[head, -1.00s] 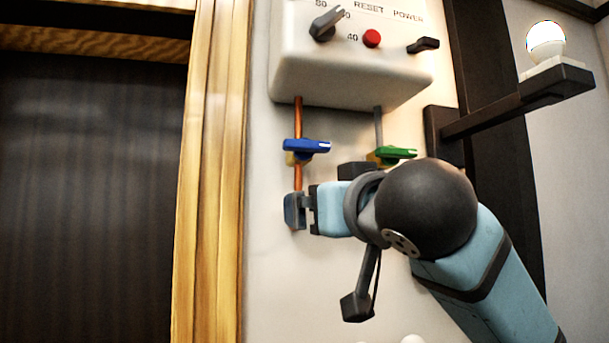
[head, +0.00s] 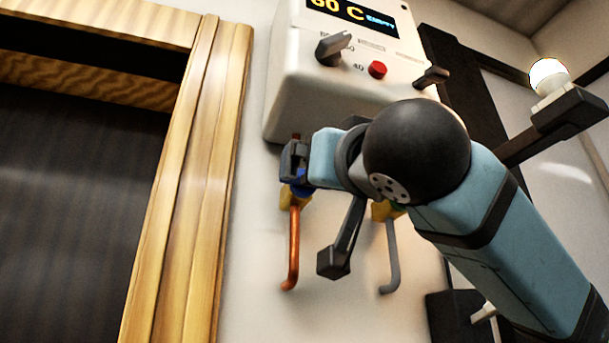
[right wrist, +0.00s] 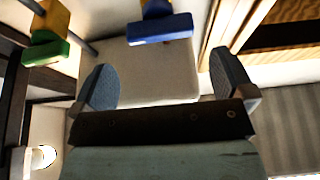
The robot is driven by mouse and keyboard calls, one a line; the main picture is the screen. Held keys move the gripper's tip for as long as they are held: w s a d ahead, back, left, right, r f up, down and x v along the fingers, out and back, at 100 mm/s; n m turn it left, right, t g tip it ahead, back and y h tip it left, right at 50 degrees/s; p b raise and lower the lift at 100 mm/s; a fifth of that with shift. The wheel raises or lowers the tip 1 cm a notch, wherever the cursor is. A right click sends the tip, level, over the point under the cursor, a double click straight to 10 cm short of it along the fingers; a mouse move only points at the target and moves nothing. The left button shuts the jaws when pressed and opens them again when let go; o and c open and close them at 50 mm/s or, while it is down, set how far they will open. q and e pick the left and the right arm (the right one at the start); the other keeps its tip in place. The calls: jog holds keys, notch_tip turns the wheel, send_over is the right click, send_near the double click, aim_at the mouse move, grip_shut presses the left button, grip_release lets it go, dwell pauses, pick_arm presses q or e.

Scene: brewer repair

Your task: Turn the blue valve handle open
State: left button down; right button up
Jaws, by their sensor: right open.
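The blue valve handle (head: 302,188) sits on the copper pipe (head: 293,245) under the white brewer box. In the head view my right gripper (head: 294,162) covers most of it. In the right wrist view the blue handle (right wrist: 160,28) lies crosswise, beyond and between the fingertips. My right gripper (right wrist: 163,62) is open with nothing between its fingers; I see no contact with the handle. My left gripper is not in view.
A green valve handle (right wrist: 45,52) is close beside the blue one, on a grey pipe (head: 391,255). The brewer box (head: 300,85) with knobs and a red button (head: 377,69) is directly above. A wooden frame (head: 190,180) stands left. A bulb (head: 548,76) sits on a bracket at right.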

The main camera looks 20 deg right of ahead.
aim_at(306, 194)
jog(key=p+x, duration=0.2)
jog(key=x, duration=0.7)
jog(key=shift+f, duration=0.1)
jog(key=shift+w, duration=0.4)
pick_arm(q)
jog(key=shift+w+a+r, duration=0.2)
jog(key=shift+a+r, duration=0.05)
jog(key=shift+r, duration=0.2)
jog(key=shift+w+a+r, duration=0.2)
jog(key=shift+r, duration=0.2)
pick_arm(e)
jog(key=shift+s, duration=0.1)
jog(key=c, duration=0.6)
jog(key=shift+c, duration=0.2)
